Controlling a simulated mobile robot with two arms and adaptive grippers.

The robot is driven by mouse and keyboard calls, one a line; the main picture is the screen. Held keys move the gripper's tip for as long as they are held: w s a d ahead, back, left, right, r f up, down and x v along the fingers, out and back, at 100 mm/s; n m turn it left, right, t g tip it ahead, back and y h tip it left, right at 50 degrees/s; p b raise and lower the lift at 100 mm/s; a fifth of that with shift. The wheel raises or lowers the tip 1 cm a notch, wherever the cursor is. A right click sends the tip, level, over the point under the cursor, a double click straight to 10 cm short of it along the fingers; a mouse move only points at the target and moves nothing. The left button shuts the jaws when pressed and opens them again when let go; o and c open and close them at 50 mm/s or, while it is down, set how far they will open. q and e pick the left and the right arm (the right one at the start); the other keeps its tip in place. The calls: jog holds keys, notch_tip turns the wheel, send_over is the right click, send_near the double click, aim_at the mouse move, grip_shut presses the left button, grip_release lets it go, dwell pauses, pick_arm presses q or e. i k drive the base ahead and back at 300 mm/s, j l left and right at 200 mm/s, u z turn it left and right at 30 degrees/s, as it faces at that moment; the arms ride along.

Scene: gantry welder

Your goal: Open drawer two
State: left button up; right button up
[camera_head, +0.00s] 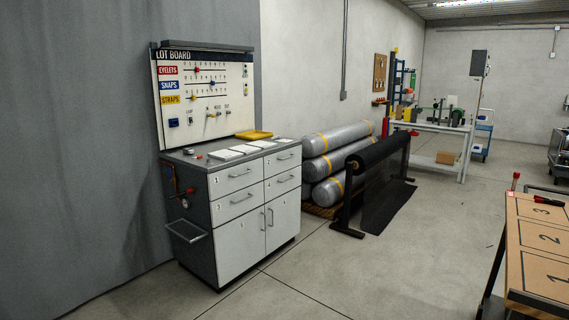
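A grey cabinet (190,232) with white fronts stands at the left of the middle, against a wall. Its top left drawer (228,182) bears a 1, and the drawer below it (231,208) bears what looks like a 3. The top right drawer (276,164) and the drawer below it (288,183) have marks too small to read; I cannot tell for sure which one is drawer two. Each drawer has a bar handle; the top right handle (285,157) is in plain view. All these drawers look closed. Neither of my grippers is in view.
Below the drawers are cabinet doors (242,244). A yellow tray (254,134) and white cards lie on top, before an upright lot board (205,92). A black roll stand (375,180) and silver rolls (340,139) stand to the right. A numbered table (540,262) is at front right. Floor between is clear.

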aim_at(277, 162)
jog(key=i, duration=1.15)
jog(key=i+l+u, duration=0.1)
jog(key=i, duration=1)
jog(key=i+l, duration=0.1)
jog(key=i, duration=1.05)
